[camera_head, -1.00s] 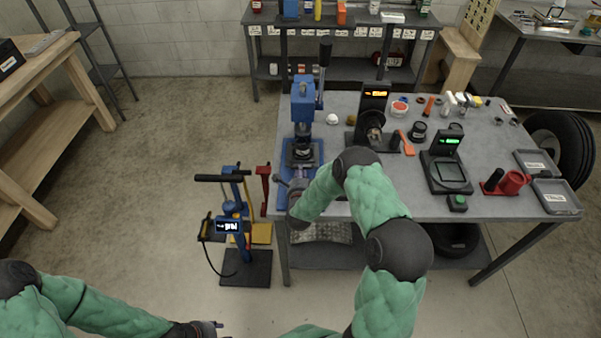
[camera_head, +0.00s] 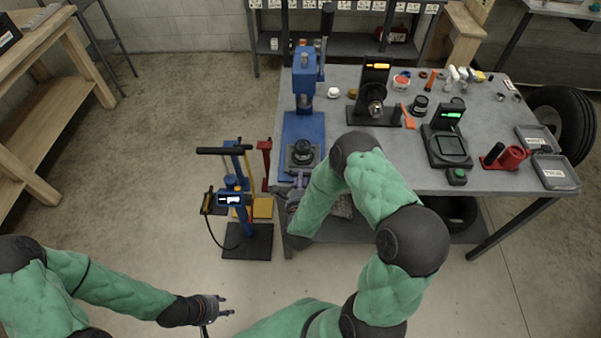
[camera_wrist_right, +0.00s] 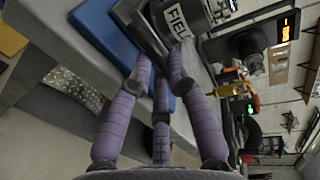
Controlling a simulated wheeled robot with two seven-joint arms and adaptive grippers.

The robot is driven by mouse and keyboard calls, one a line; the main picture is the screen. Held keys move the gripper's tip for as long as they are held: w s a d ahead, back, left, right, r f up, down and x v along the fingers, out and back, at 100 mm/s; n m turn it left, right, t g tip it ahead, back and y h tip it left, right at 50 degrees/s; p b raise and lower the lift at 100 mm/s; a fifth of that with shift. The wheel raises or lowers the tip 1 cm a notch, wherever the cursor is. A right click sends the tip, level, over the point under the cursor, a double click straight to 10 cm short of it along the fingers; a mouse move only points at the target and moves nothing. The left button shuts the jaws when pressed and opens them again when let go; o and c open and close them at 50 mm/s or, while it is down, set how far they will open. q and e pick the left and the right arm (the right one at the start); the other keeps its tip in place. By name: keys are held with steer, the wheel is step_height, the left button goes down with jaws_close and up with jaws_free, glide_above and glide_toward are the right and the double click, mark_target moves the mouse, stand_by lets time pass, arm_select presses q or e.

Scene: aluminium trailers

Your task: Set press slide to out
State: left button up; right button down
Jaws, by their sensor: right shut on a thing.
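The blue press (camera_head: 304,85) stands at the left end of the grey table, its lever upright. Its dark slide plate (camera_head: 301,166) sits near the table's front edge, clear of the press head, with bare blue base (camera_head: 303,126) between them. A black round part rests on the plate. My right gripper (camera_head: 297,181) is at the plate's front; in the right wrist view its purple fingers (camera_wrist_right: 161,66) close in at the slide (camera_wrist_right: 136,28). The exact grip point is partly hidden. My left gripper (camera_head: 228,305) is open and empty above the floor.
A small blue and black stand (camera_head: 232,198) is on the floor left of the table. The floor in front is clear.

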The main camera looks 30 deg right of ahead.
steer(key=shift+s+a+f, duration=0.15)
steer(key=shift+s+f, duration=0.05)
steer(key=shift+f, duration=0.05)
steer(key=c, duration=1.1)
jaws_free()
steer(key=shift+c, duration=0.2)
steer(key=shift+s+r, duration=0.1)
steer(key=shift+r, duration=0.1)
steer(key=v, duration=1.2)
steer(key=shift+f, duration=0.1)
